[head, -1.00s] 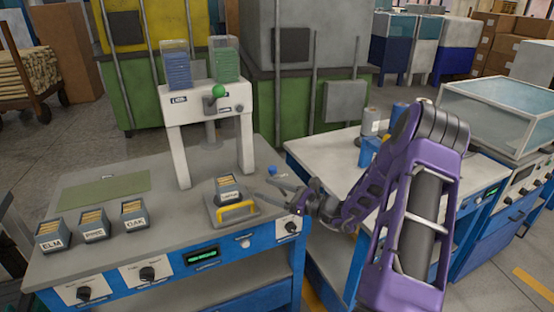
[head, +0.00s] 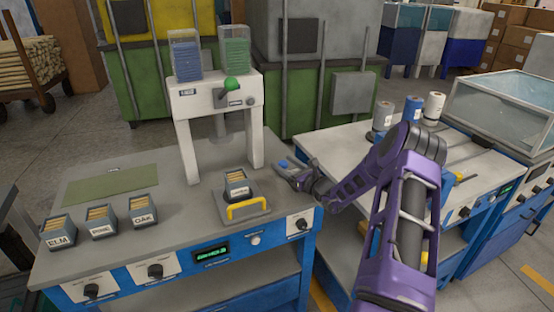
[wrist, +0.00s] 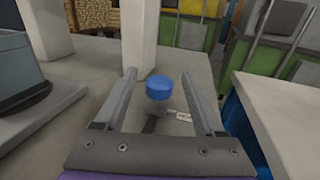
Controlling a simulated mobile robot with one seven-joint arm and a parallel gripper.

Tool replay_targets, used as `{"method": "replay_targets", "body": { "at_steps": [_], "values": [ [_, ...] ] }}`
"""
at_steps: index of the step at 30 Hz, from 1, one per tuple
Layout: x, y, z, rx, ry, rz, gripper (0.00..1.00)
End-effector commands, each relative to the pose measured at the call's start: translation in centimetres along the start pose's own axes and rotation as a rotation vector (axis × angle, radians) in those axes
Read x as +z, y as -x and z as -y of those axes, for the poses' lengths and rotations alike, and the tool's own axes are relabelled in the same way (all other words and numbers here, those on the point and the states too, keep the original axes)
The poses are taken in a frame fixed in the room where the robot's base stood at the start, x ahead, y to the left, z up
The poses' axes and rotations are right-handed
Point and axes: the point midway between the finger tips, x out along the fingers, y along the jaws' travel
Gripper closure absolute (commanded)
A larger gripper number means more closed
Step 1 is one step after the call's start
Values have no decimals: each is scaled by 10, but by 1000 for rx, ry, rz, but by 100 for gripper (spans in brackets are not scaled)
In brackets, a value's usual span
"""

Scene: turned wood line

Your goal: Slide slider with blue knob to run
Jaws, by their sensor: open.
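The slider's blue knob (wrist: 159,87) stands on a short grey stem over a dark slot in the bench top. A small white label (wrist: 180,117) lies beside it, too small to read. My gripper (wrist: 160,76) is open, with one finger on each side of the knob and gaps showing on both sides. In the head view the blue knob (head: 284,163) shows near the bench's right rear edge, and my gripper (head: 290,172) is at it. Whether a finger touches the knob cannot be told.
A white press frame (head: 215,100) with a green ball handle stands behind on the bench. A grey tray with a yellow handle (head: 247,208) holds a labelled bin, left of my gripper. Labelled bins, including OAK (head: 143,208), stand at left. A second bench (head: 330,150) is at right.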

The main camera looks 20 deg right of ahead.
Motion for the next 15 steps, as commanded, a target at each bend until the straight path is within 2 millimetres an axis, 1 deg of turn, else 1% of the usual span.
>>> {"method": "replay_targets", "body": {
  "at_steps": [1, 6, 10, 15],
  "values": [
    [0, -10, -1, 2, 2, 1, 29],
    [0, -33, 0, 1, 1, 1, 29],
    [0, -42, 0, 1, 1, 0, 29],
    [0, -44, 0, 0, 0, 0, 29]
  ]
}}
